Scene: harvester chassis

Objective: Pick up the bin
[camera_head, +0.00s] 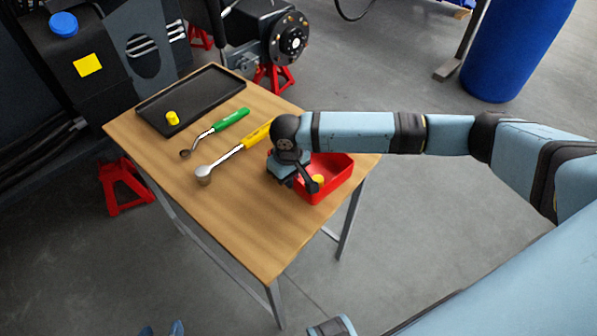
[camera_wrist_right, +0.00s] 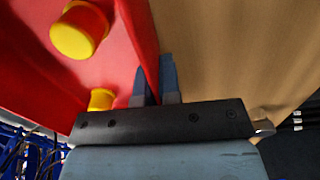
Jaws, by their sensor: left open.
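The red bin (camera_head: 335,180) stands at the right edge of the wooden table in the head view, with a yellow piece (camera_head: 318,179) inside. My right gripper (camera_head: 304,184) is at the bin's left wall and its wrist covers part of the bin. In the right wrist view, its blue fingertips (camera_wrist_right: 155,84) stand one on each side of the thin red bin wall (camera_wrist_right: 142,35), close together on it. Two yellow-ended pieces (camera_wrist_right: 79,35) show inside the bin there. My left gripper (camera_head: 162,329) is open at the bottom edge of the head view, away from the table.
The table (camera_head: 240,220) also holds a black tray (camera_head: 200,105) with a yellow piece (camera_head: 172,118), a green-handled tool (camera_head: 230,120) and a yellow-handled tool (camera_head: 257,135). A blue barrel (camera_head: 515,45) stands back right.

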